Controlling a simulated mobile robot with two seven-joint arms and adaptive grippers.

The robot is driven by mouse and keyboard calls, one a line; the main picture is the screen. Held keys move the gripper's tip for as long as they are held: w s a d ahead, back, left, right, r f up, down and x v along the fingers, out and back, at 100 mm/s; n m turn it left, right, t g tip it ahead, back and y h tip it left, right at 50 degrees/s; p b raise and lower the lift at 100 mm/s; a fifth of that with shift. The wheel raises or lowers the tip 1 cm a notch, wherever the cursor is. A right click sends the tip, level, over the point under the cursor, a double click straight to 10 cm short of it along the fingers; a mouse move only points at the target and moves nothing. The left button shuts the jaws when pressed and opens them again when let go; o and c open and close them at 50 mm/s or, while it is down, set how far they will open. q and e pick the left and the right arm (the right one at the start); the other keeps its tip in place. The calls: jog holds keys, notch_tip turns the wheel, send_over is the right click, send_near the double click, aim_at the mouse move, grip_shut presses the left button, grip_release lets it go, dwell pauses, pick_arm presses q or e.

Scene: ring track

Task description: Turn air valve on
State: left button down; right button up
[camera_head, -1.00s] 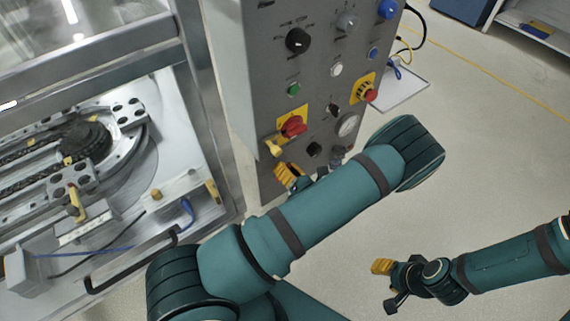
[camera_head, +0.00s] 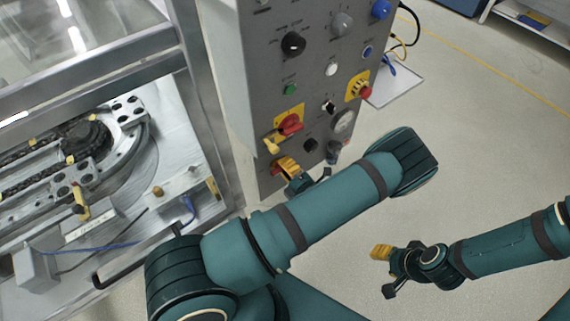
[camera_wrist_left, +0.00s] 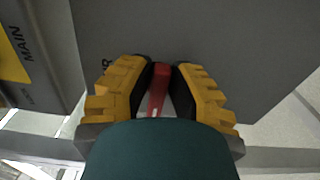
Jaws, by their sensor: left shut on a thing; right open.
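The grey control panel (camera_head: 310,65) stands upright in the head view. My left gripper (camera_head: 284,167) is at the panel's lower left, below the red main switch (camera_head: 290,124). In the left wrist view its yellow fingers (camera_wrist_left: 158,75) are shut on a slim red handle (camera_wrist_left: 161,71), which I take to be the air valve. The handle's base and lower end are partly hidden by the fingers and my wrist. My right gripper (camera_head: 382,272) is open and empty, away from the panel over the floor.
A framed machine with a ring track (camera_head: 130,150) is at the left. The floor (camera_head: 480,150) at right is clear.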

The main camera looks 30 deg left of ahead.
pick_arm(q)
jog(key=shift+f+m, duration=0.1)
jog(key=shift+m, duration=0.2)
dwell(0.4)
jog(key=c, duration=1)
grip_release()
jog(key=shift+a, duration=0.1)
jog(key=shift+o, duration=0.2)
jog(key=v, duration=0.7)
jog(key=shift+s+d, duration=0.15)
jog(key=shift+d, duration=0.1)
